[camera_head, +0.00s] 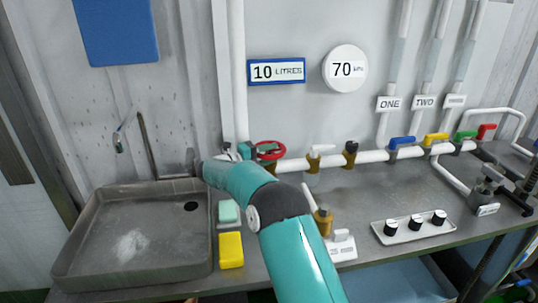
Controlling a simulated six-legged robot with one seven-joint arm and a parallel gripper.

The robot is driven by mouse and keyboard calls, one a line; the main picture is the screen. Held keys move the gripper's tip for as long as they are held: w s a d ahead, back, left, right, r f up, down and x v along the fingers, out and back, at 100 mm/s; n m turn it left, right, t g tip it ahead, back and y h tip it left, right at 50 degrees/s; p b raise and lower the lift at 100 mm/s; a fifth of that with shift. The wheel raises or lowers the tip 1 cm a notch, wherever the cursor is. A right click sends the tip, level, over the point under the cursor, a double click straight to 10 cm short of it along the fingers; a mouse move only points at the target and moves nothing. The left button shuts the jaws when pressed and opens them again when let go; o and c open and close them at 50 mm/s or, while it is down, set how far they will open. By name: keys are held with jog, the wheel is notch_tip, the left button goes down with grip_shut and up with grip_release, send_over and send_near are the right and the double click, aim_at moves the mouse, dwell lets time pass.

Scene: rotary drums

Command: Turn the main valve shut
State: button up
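A red handwheel valve (268,150) sits at the left part of the white horizontal pipe (375,156), at the back of the metal bench. It is likely the main valve, but I can read no label on it. My teal arm reaches up from the bottom of the view and bends left at a dark joint.
A metal sink (92,252) is at the left, with a yellow sponge (230,250) beside it. Blue (402,141), yellow (436,139), green (465,135) and red (487,131) handles line the pipe at right. A knob panel (413,228) lies at the bench front.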

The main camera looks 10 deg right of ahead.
jog(key=v, duration=1.4)
